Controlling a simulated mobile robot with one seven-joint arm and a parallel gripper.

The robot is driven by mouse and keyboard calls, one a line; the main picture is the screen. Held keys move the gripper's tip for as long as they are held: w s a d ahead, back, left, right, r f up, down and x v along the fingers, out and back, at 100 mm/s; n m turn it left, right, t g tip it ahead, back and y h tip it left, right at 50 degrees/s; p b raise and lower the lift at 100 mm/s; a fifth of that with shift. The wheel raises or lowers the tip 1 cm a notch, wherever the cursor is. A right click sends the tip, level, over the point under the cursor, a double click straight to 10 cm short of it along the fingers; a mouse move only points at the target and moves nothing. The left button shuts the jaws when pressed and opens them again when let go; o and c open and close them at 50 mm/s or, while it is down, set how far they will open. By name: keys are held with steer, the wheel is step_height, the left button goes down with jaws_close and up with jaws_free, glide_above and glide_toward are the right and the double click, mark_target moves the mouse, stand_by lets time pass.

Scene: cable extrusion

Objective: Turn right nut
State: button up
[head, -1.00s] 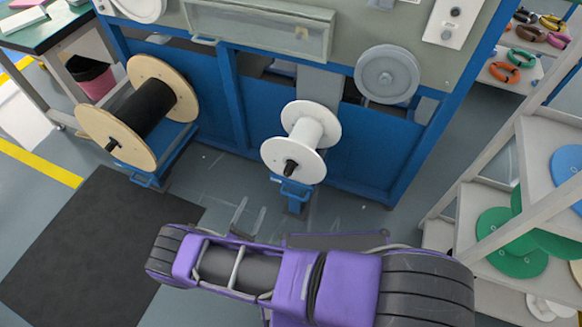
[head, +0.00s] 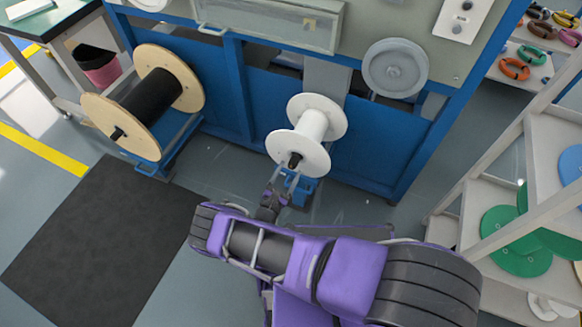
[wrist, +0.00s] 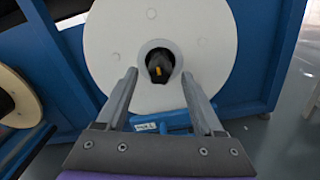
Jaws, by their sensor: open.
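The right nut is a black knob (head: 295,160) on the axle end of the white spool (head: 312,126). In the wrist view the nut (wrist: 158,68) shows an orange mark and sits in the spool's centre hole. My gripper (head: 284,178) is open just below and in front of the nut. In the wrist view its two fingers point at the white flange (wrist: 205,45), one on each side of the nut. I cannot tell how deep the fingertips reach; no contact is visible.
A blue bracket (wrist: 160,121) lies low beneath the nut, between the fingers in the wrist view. A wooden spool (head: 92,110) with black winding stands at left. White shelves (head: 470,205) with coloured reels stand at right. Bare floor and a dark mat (head: 85,245) lie left.

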steer(key=shift+x, duration=1.2)
jaws_close()
